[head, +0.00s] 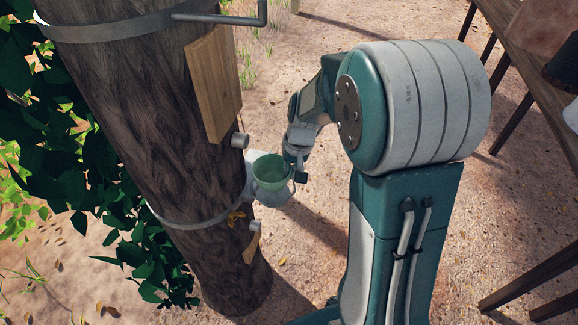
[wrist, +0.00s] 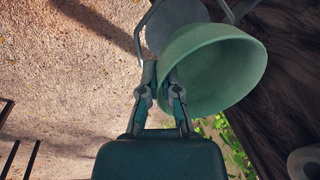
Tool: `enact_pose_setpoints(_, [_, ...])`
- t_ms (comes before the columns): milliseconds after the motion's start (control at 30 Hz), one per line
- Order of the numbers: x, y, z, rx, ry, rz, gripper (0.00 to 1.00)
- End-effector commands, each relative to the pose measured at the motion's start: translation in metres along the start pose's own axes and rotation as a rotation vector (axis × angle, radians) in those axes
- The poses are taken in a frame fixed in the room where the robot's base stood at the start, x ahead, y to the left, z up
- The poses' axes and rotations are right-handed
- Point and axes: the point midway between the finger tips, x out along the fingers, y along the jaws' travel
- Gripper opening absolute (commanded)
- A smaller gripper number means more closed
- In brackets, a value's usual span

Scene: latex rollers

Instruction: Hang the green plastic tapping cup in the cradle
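The green cup (head: 270,169) is upright or slightly tilted beside the tree trunk, at the grey cradle (head: 272,198) strapped to it. In the head view the cup overlaps the cradle; I cannot tell whether it rests in it or is just above. In the wrist view the cup (wrist: 222,62) shows its open mouth, with part of the grey cradle (wrist: 172,22) behind it. My gripper (head: 296,172) is at the cup's right side. In the wrist view its fingers (wrist: 161,82) are closed about the cup's rim, one outside and one inside the mouth.
The trunk (head: 125,110) bears a wooden board (head: 213,85), a metal strap (head: 195,222) and a grey peg (head: 240,140) close to the cup. A small wooden-ended tool (head: 252,246) hangs below. A table (head: 545,50) stands at right. Open ground lies between.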

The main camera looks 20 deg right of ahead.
Motion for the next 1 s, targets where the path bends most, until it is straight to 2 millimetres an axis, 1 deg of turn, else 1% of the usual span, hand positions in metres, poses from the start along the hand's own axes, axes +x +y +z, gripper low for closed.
enact_pose_setpoints(500, [0.033, 0.006, 0.001, -0.001, -0.001, 0.0, 0.0])
enact_pose_setpoints(700, [0.038, 0.007, 0.001, -0.001, -0.001, 0.0, 0.0])
enact_pose_setpoints(1000, [0.039, 0.007, 0.001, -0.001, 0.0, 0.0, 0.0])
